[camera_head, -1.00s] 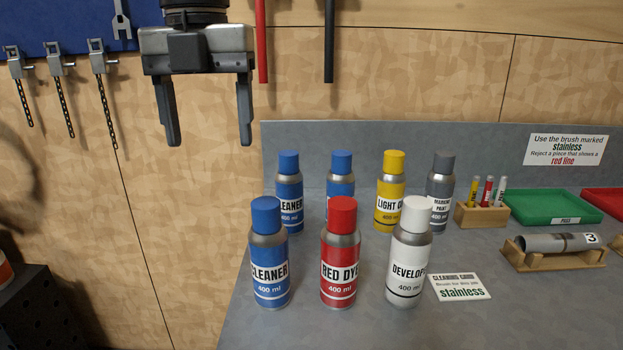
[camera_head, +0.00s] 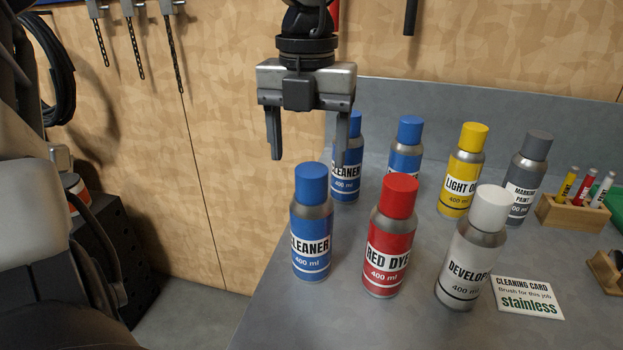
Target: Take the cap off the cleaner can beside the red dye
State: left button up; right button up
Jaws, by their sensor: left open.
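The front blue cleaner can (camera_head: 311,235) stands upright on the bench, just left of the red dye can (camera_head: 390,240). Its blue cap (camera_head: 311,183) is on. My left gripper (camera_head: 307,157) points down, open and empty, with its fingertips appearing just above and behind that cap; the exact distance is hard to tell. A second cleaner can (camera_head: 346,180) stands behind, partly hidden by the right finger. My right gripper is not in view.
A blue can (camera_head: 405,150), a yellow light oil can (camera_head: 463,175) and a grey marking paint can (camera_head: 528,180) stand in the back row. The white-capped developer can (camera_head: 471,250) is right of the red dye. A cleaning card (camera_head: 528,297) lies beside it.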

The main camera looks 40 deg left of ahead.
aim_at(312, 170)
pick_arm(q)
jog(key=f, duration=0.2)
jog(key=f+p, duration=0.1)
jog(key=f, duration=0.2)
jog(key=shift+w+d, duration=0.15)
jog(key=shift+d, duration=0.05)
jog(key=c, duration=1.1)
jog(key=shift+o, duration=0.2)
